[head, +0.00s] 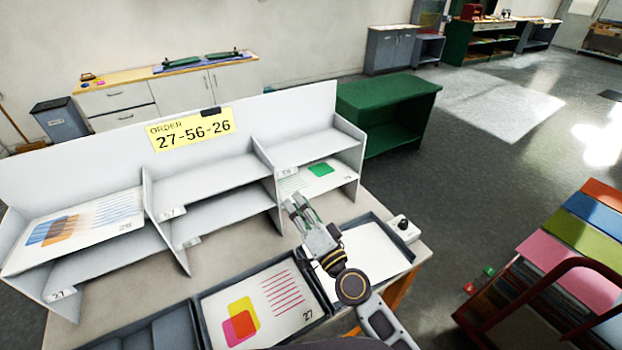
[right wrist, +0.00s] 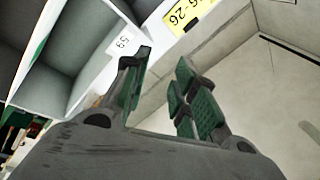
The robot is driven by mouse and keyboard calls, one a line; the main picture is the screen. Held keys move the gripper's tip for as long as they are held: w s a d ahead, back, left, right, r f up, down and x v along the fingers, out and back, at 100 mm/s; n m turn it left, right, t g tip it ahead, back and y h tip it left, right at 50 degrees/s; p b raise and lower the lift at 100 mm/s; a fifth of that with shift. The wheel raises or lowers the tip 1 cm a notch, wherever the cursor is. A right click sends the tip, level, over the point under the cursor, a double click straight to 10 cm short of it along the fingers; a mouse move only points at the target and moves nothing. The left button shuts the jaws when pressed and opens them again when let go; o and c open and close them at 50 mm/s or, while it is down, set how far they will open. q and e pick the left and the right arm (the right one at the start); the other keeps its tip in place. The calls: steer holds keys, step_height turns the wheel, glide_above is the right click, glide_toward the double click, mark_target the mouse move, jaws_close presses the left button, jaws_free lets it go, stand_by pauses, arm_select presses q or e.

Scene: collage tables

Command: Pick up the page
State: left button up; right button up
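A page with pink and yellow squares, red lines and the number 27 (head: 268,306) lies flat in a dark tray at the front of the table. A page with blue and orange shapes (head: 78,226) lies in the left upper shelf compartment. A page with a green shape (head: 318,176) lies in the right compartment. My right gripper (head: 297,204) is in front of the shelf, above the table and near the right compartment. In the right wrist view its fingers (right wrist: 164,62) are apart with nothing between them. My left gripper is not in view.
The white shelf (head: 208,178) carries a yellow order sign (head: 192,130) reading 27-56-26. A second tray with a blank white surface (head: 368,250) lies partly behind my right arm. A dark tray (head: 150,334) stands at front left. A colourful cart (head: 560,250) stands at right.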

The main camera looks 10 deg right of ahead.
steer(key=w+d+f+m+g+h, duration=0.2)
steer(key=w+d+f+m+h, duration=0.2)
steer(key=d+f+m+h, duration=0.3)
step_height(320, 180, down, 4)
steer(key=m+h, duration=0.4)
steer(key=shift+w+d+m, duration=0.15)
steer(key=shift+d+m, duration=0.25)
steer(key=shift+w, duration=0.1)
steer(key=w+d+f, duration=0.1)
steer(key=w, duration=0.7)
steer(key=shift+w, duration=0.15)
steer(key=shift+d, duration=0.1)
steer(key=shift+w+d+f, duration=0.2)
steer(key=shift+w+f, duration=0.05)
steer(key=shift+w, duration=0.6)
steer(key=shift+w+d+f, duration=0.2)
steer(key=shift+w+f, duration=0.05)
steer(key=shift+w, duration=0.55)
steer(key=shift+w+d+f, duration=0.2)
steer(key=shift+w+f, duration=0.05)
steer(key=shift+w, duration=0.6)
